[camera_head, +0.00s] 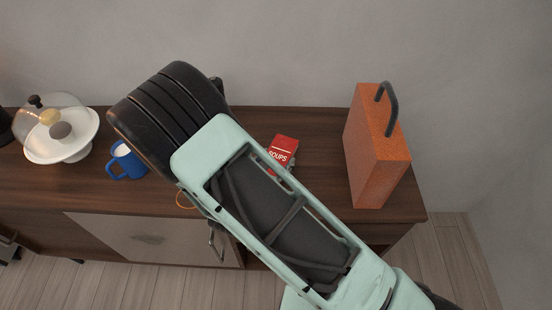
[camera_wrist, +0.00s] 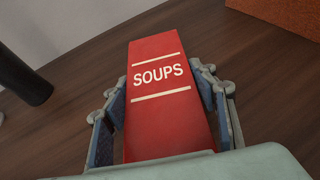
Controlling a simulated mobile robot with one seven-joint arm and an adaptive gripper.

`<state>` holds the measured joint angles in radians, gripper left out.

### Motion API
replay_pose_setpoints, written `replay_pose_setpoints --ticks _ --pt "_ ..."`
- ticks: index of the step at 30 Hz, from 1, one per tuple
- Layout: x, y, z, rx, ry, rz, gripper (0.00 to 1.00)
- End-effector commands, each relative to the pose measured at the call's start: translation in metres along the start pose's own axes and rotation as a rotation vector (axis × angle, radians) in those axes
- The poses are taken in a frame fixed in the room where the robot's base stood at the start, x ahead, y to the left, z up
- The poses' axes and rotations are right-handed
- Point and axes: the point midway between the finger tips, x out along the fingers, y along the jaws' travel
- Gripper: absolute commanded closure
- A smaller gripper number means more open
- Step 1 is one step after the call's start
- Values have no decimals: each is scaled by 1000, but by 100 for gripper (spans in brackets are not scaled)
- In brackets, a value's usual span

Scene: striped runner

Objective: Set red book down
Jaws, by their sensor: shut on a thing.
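The red book (camera_head: 284,147) has "SOUPS" in white on it and shows just past my arm in the head view, over the wooden cabinet top. In the wrist view the red book (camera_wrist: 160,105) stands between the two fingers of my gripper (camera_wrist: 165,112), with a finger against each side. My gripper is shut on it. My arm hides most of the gripper in the head view. I cannot tell whether the book's bottom touches the cabinet top (camera_head: 320,150).
An orange box (camera_head: 375,150) with a dark handle stands at the right end. A blue mug (camera_head: 127,161) and a white cake stand (camera_head: 62,140) with a clear dome are at the left. The wall is close behind. Some wood is bare between book and orange box.

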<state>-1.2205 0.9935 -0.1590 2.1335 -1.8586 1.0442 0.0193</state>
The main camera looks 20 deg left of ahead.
Motion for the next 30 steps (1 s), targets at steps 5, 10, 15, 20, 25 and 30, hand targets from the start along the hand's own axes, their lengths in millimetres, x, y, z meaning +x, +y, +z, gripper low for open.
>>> replay_pose_setpoints --ticks 5,10,15,20,25,30 --pt "0 0 1 1 -2 0 81" --pt "2 0 -3 1 -2 0 81" --pt "1 0 -2 0 0 0 31" --pt "1 0 -2 0 0 0 30" --pt "0 0 -1 0 0 0 30" --pt "-15 1 -1 1 1 3 30"
